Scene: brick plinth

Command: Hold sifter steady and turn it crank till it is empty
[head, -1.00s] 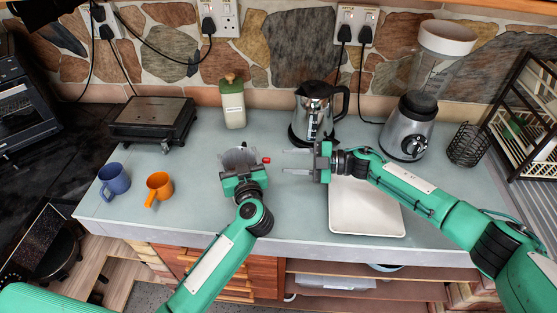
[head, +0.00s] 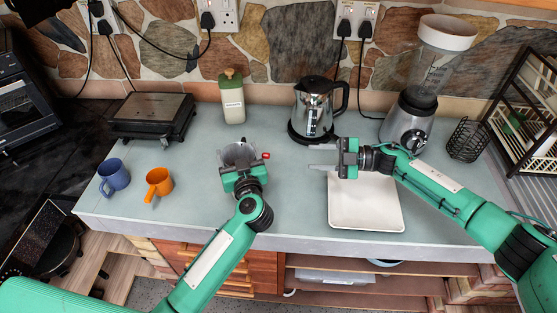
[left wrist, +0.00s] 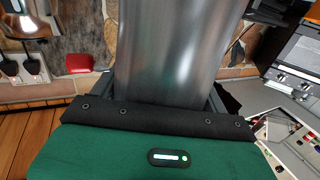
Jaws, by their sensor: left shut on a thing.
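The sifter (head: 238,154) is a grey metal cylinder standing at the middle of the counter. Its red crank knob (head: 266,155) sticks out on its right side; the red knob also shows in the left wrist view (left wrist: 79,63). My left gripper (head: 241,168) is shut on the sifter's body, which fills the middle of the left wrist view (left wrist: 178,50). My right gripper (head: 322,158) is open and empty, its fingers pointing left, to the right of the knob and apart from it. The sifter's contents cannot be made out.
A white tray (head: 366,222) lies below my right arm. A kettle (head: 318,106) and blender (head: 408,122) stand behind. A green-lidded bottle (head: 232,100) is behind the sifter.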

